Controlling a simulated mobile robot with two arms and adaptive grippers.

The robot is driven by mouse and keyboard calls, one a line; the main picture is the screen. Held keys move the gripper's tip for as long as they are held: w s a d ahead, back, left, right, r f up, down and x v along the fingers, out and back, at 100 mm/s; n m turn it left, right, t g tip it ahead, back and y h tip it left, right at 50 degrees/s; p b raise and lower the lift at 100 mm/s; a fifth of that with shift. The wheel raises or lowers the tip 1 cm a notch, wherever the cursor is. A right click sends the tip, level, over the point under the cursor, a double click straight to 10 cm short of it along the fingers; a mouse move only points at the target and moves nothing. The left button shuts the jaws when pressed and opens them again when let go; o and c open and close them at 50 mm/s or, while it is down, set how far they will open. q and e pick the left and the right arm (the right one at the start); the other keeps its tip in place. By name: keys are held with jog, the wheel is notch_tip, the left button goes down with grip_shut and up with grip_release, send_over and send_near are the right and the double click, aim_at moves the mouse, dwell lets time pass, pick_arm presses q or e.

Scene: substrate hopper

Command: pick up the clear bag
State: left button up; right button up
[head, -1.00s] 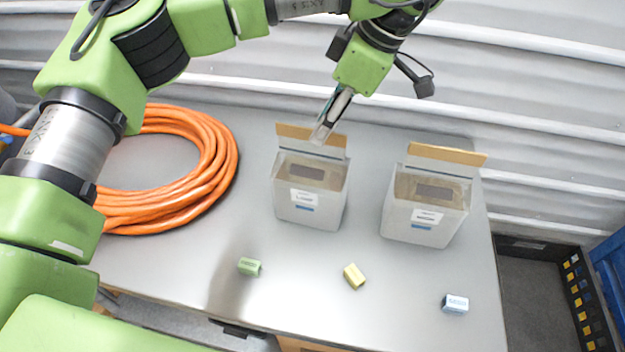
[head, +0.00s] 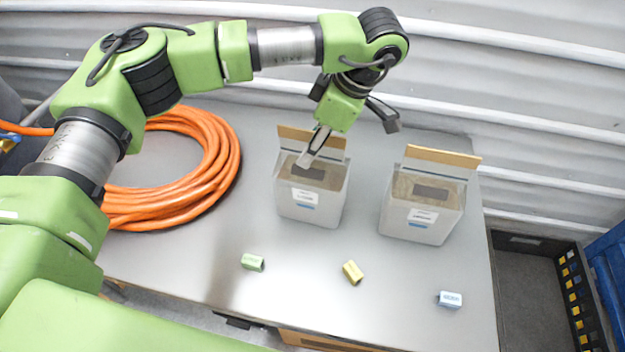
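Two pale, box-shaped bags with clear upper parts, brown contents and tan top strips stand upright on the grey table. One is the left bag (head: 311,205), the other the right bag (head: 420,222); each has a white label with a blue mark. I cannot tell which one the task calls the clear bag. My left gripper (head: 306,160) points down at the top opening of the left bag, in front of its raised back flap. Its fingers look close together, but I cannot tell whether they are open or hold anything. My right gripper is not in view.
A coiled orange hose (head: 205,180) lies on the table's left. A green block (head: 253,262), a yellow block (head: 353,272) and a blue-white block (head: 450,299) lie along the front. A corrugated wall stands behind. The table is clear between blocks and bags.

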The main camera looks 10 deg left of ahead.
pick_arm(q)
jog(key=shift+f+b, duration=0.25)
jog(key=shift+b, duration=0.2)
dwell(0.5)
jog(key=shift+s, duration=0.15)
grip_shut()
